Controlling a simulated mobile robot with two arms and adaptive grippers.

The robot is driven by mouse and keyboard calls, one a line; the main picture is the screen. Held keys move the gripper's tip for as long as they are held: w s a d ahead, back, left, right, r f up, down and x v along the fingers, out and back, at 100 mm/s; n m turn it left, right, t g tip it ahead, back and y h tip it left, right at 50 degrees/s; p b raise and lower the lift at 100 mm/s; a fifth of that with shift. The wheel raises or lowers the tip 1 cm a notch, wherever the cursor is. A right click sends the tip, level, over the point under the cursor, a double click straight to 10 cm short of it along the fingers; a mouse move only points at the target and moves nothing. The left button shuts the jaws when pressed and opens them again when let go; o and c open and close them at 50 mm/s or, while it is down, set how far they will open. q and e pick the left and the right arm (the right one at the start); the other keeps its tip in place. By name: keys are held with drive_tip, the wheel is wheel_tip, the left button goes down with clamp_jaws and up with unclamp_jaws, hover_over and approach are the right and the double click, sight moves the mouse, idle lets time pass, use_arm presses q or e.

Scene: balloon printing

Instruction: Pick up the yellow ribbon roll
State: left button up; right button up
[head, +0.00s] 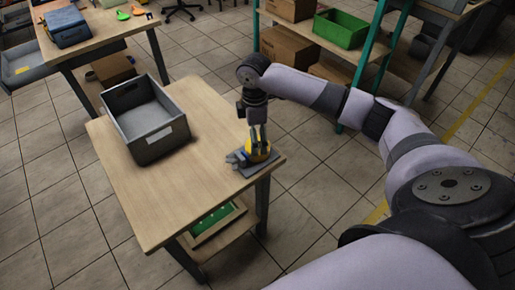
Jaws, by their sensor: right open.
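The yellow ribbon roll (257,154) sits on a small dark grey base (262,170) near the right corner of the wooden table (190,200). My right gripper (258,143) points straight down at the roll, with its fingertips at or just above the roll's top. The fingers are open. They hide part of the roll, and I cannot tell whether they touch it. My left gripper is not in view.
A grey open bin (162,148) stands empty on the left back part of the table. The table's front part is clear. A green crate (341,28) and cardboard boxes (290,46) are on a shelf behind. Another bench (100,29) stands at the upper left.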

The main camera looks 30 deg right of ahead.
drive_tip(key=f, duration=0.6)
drive_tip(key=shift+w+d+f, duration=0.2)
drive_tip(key=shift+d+f, duration=0.05)
drive_tip(key=shift+d, duration=0.05)
drive_tip(key=shift+r, duration=0.1)
drive_tip(key=c, duration=1.3)
